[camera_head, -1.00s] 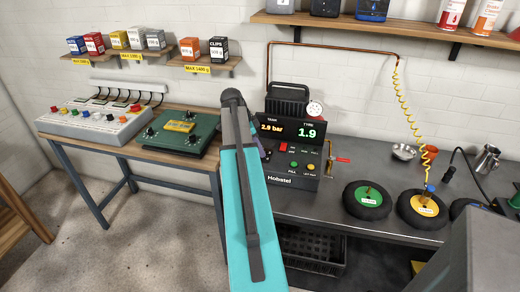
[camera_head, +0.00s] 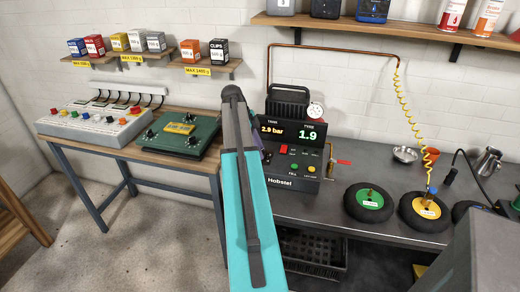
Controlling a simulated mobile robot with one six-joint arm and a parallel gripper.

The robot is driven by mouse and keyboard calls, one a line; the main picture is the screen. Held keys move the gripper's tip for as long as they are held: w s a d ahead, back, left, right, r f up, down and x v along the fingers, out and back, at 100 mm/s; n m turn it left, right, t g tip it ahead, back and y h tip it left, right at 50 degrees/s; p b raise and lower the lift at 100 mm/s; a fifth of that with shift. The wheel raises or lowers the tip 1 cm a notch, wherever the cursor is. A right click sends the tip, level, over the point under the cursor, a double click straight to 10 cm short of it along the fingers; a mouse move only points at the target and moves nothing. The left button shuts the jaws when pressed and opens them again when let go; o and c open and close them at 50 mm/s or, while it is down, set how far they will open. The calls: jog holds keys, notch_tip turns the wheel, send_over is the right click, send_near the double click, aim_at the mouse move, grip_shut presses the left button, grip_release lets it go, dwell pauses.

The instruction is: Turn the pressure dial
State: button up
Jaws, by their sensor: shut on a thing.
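The dark inflator unit marked Hobstel (camera_head: 303,183) stands on the grey bench. Its display (camera_head: 292,131) reads 2.9 bar on the left and 1.9 in green on the right. A red button and smaller green and yellow buttons show on its front. The pressure dial itself is hidden behind my teal and grey arm, at the unit's left side. My gripper (camera_head: 265,153) is mostly hidden there too; only a dark sliver shows beside the arm, against the left of the panel. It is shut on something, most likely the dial.
Tyres with a green hub (camera_head: 369,211) and a yellow hub (camera_head: 424,224) lie on the bench to the right. A coiled yellow hose (camera_head: 411,130) hangs over them. A green box (camera_head: 179,135) and a grey switch panel (camera_head: 92,122) sit on the left table.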

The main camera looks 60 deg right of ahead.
jog(key=o, duration=1)
jog(key=shift+w+a, duration=0.1)
jog(key=shift+w, duration=0.1)
jog(key=shift+o, duration=0.2)
jog(key=shift+s, duration=0.1)
jog(key=shift+r, duration=0.1)
jog(key=b+v, duration=0.2)
jog(key=v, duration=1.1)
jog(key=shift+r, duration=0.35)
